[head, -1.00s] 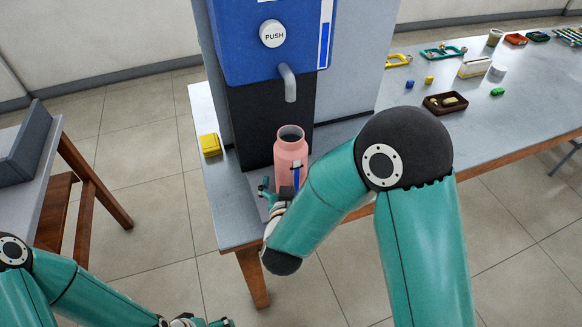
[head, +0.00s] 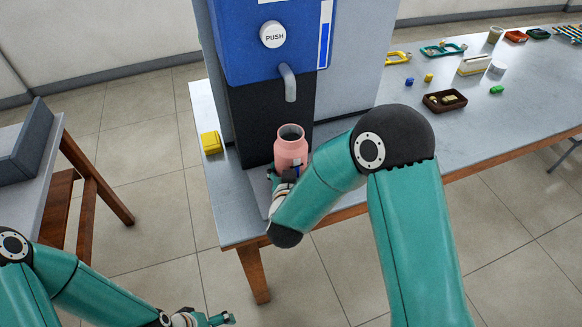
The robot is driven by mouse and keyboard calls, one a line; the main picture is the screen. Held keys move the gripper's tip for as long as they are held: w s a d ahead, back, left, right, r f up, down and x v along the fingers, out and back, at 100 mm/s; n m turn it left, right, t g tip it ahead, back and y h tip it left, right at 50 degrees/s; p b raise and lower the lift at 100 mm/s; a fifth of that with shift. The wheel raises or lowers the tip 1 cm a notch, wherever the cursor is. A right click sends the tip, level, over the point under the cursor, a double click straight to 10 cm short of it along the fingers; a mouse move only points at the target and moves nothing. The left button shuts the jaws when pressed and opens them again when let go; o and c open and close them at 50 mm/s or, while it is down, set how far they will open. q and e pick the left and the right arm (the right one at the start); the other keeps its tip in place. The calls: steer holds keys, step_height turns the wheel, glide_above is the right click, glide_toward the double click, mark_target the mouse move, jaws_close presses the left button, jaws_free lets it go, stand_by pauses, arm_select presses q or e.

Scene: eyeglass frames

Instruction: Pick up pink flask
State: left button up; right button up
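The pink flask (head: 291,149) stands upright with an open top on the grey table, below the spout (head: 288,82) of the blue dispenser (head: 262,40). My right gripper (head: 285,173) is at the flask's lower front. Its fingers overlap the lower body of the flask. The flask's base is hidden behind the gripper and my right arm. I cannot tell whether the fingers are closed on it. My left gripper (head: 220,319) is at the bottom edge over the floor, away from the table. It looks empty, and its opening is unclear.
A yellow block (head: 211,143) lies left of the dispenser. A brown tray (head: 445,102), a yellow frame (head: 397,58), a white-and-yellow box (head: 474,66) and several small parts lie farther right. The table's front edge is below my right gripper.

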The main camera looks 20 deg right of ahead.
steer(key=c, duration=0.8)
steer(key=shift+w+r, duration=0.1)
steer(key=shift+r, duration=0.05)
steer(key=shift+c, duration=1.1)
steer(key=shift+r, duration=0.1)
